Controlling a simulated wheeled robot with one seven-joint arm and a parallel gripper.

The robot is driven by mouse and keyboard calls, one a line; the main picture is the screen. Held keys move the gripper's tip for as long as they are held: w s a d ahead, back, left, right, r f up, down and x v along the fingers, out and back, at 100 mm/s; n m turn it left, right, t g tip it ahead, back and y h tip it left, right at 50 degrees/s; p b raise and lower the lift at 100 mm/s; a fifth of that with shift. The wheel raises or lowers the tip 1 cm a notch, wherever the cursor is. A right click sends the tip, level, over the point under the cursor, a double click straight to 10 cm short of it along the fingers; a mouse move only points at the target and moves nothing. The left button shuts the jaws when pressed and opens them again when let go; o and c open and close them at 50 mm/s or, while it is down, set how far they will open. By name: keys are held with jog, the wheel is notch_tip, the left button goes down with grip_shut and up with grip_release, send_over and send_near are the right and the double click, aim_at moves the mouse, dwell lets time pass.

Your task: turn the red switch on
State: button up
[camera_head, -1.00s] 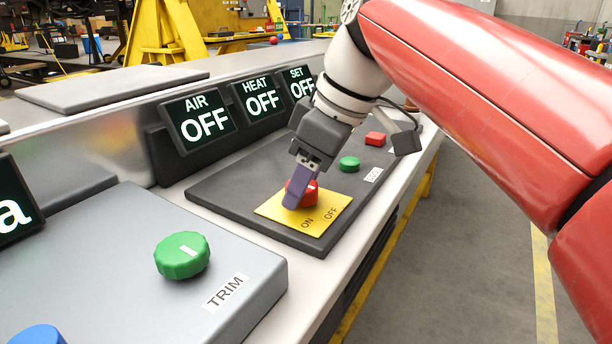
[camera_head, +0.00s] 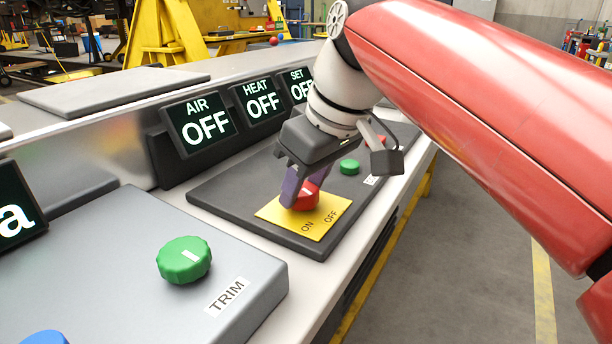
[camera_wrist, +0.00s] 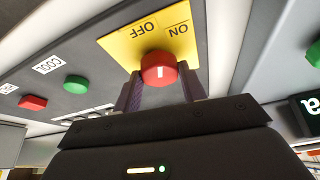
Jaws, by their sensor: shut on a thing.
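The red switch (camera_head: 306,197) is a round knob on a yellow plate (camera_head: 322,217) marked ON and OFF, on the dark panel. In the wrist view the red switch (camera_wrist: 159,69) sits between the purple fingers of my gripper (camera_wrist: 160,92), with a white mark on its face. The plate's OFF and ON words show above it in that view. My gripper (camera_head: 298,188) reaches down from above and is shut on the switch; its fingers hide part of the knob in the head view. The displays AIR (camera_head: 203,120), HEAT (camera_head: 259,99) and SET (camera_head: 299,84) read OFF.
A green button (camera_head: 349,166) is behind the switch on the same panel; a red button beyond it is mostly hidden by my wrist. A grey box with a green TRIM knob (camera_head: 184,260) stands at the front left. The floor to the right is clear.

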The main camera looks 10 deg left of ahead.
jog(key=m, duration=0.2)
jog(key=m+t+h+p, duration=0.1)
jog(key=m, duration=0.1)
jog(key=shift+s+a+r+m+p, duration=0.1)
jog(key=shift+r+m+p, duration=0.05)
jog(key=shift+m+p, duration=0.15)
jog(key=shift+a+m+t+h+p, duration=0.1)
jog(key=shift+m+t+h+p, duration=0.5)
jog(key=shift+m, duration=1)
jog(key=o, duration=1)
jog(key=p+v, duration=0.1)
jog(key=v, duration=0.6)
jog(key=shift+s+a+r, duration=0.1)
jog(key=shift+r, duration=0.2)
